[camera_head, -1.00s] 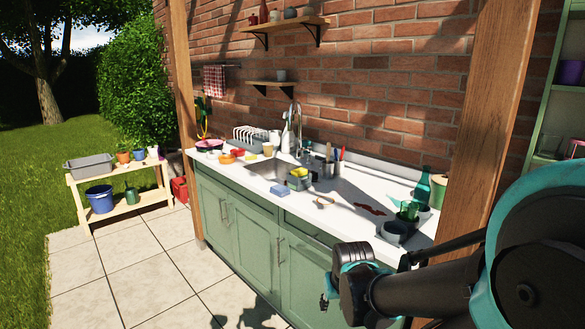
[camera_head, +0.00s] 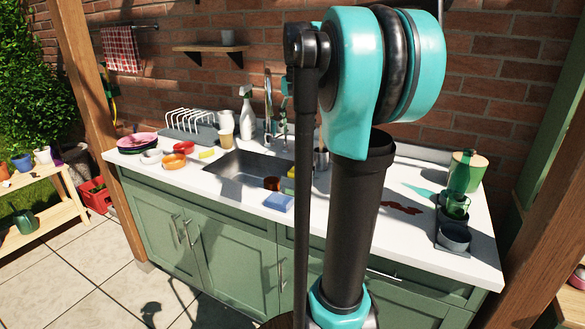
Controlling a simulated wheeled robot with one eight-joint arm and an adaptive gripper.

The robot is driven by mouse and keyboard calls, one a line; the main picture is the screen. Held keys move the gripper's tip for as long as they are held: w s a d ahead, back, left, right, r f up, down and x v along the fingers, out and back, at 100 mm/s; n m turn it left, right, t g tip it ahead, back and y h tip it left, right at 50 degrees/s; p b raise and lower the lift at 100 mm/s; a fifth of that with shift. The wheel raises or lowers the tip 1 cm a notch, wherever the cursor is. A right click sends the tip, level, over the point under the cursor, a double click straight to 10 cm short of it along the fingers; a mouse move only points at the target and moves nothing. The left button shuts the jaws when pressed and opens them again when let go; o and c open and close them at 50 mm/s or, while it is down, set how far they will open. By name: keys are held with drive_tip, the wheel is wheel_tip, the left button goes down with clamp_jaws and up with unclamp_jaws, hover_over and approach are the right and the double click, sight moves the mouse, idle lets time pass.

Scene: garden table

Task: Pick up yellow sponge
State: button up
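A small yellow block (camera_head: 291,172), possibly the yellow sponge, shows at the right end of the sink, mostly hidden behind my arm. A blue sponge-like block (camera_head: 279,202) lies at the counter's front edge, before the sink. My arm stands upright across the middle of the view. My gripper is not in view.
The sink (camera_head: 238,172) is set into the white counter (camera_head: 420,238). Orange bowls (camera_head: 175,161), plates (camera_head: 137,140) and a dish rack (camera_head: 192,126) stand left. A grey tray (camera_head: 454,236) with cups and a green bottle (camera_head: 459,172) stand right. Wooden posts flank the counter.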

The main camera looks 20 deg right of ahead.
sight(298, 169)
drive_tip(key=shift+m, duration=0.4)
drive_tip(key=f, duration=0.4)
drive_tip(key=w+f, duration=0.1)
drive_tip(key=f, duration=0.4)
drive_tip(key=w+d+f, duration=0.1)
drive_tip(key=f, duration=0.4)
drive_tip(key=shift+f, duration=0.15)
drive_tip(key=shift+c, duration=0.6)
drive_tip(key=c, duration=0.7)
